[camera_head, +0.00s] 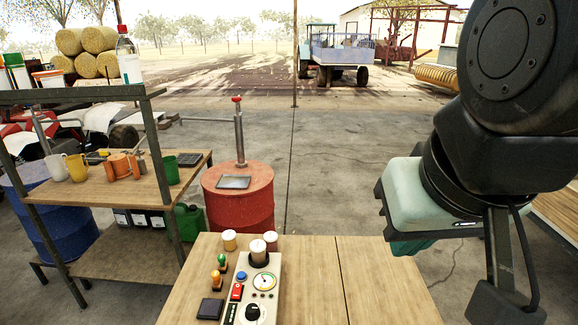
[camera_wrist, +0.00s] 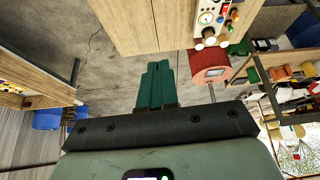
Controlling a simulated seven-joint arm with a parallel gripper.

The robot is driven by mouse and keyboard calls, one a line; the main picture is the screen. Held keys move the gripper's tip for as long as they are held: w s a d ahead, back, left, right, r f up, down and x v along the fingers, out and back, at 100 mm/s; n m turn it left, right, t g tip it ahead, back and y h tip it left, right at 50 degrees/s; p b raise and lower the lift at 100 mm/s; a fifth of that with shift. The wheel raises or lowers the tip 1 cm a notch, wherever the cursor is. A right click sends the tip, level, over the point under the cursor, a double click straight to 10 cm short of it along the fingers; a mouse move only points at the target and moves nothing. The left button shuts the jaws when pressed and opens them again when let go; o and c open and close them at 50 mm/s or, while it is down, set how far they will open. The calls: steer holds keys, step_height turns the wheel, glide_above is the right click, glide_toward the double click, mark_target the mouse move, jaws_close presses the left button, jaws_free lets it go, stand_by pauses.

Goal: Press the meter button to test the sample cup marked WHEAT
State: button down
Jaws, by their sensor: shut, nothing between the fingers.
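The meter (camera_head: 262,301) is a pale panel on the wooden table, with a round dial (camera_head: 263,282), a blue button (camera_head: 241,275), a red switch (camera_head: 237,291) and a black knob (camera_head: 252,312). One pale-lidded cup (camera_head: 258,248) stands in a dark socket at its far end. Two more cups stand behind it, one at left (camera_head: 229,240) and one at right (camera_head: 271,239). I cannot read any WHEAT mark. My gripper (camera_wrist: 158,68) is shut and empty, with green fingers; it is well to the right of the meter in the head view, apart from everything.
Left of the meter are small green and orange knobbed pieces (camera_head: 222,262) and a dark square pad (camera_head: 210,308). A red drum (camera_head: 240,200) stands behind the table (camera_head: 350,285). A shelf rack (camera_head: 110,190) is at left. The table's right part is clear.

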steer(key=w+a+f+n+g, duration=0.1)
steer(key=w+f+n, duration=0.1)
steer(key=w, duration=0.4)
steer(key=w+a+f+n, duration=0.1)
steer(key=w+a+n, duration=0.1)
steer(key=w, duration=0.3)
steer(key=n+t+h, duration=0.4)
steer(key=n, duration=1.3)
glide_above(239, 277)
step_height(239, 277, down, 25)
steer(key=shift+d+r, duration=0.1)
steer(key=shift+r, duration=0.05)
steer(key=shift+f, duration=4.4)
steer(key=shift+f, duration=0.1)
steer(key=shift+f, duration=0.35)
